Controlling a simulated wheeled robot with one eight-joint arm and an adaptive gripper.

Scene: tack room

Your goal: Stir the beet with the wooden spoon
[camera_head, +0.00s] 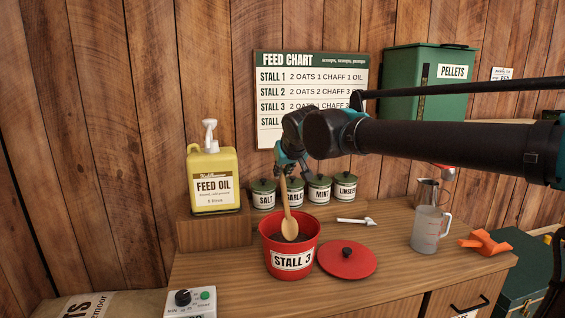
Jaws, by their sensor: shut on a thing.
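A red bucket labelled STALL 3 (292,262) stands open on the wooden counter. Dark contents, likely the beet (290,239), show inside it, partly hidden by the rim and the spoon. My gripper (286,172) is above the bucket, shut on the upper end of the wooden spoon (289,222). The spoon hangs nearly upright with its bowl end down, at the bucket's mouth. I cannot tell whether its tip touches the contents.
A red lid (347,261) lies right of the bucket. A feed oil jug (212,180) stands on a wooden block at left. Several small jars (318,190) stand behind. A clear measuring jug (428,230) and an orange object (484,243) are at right.

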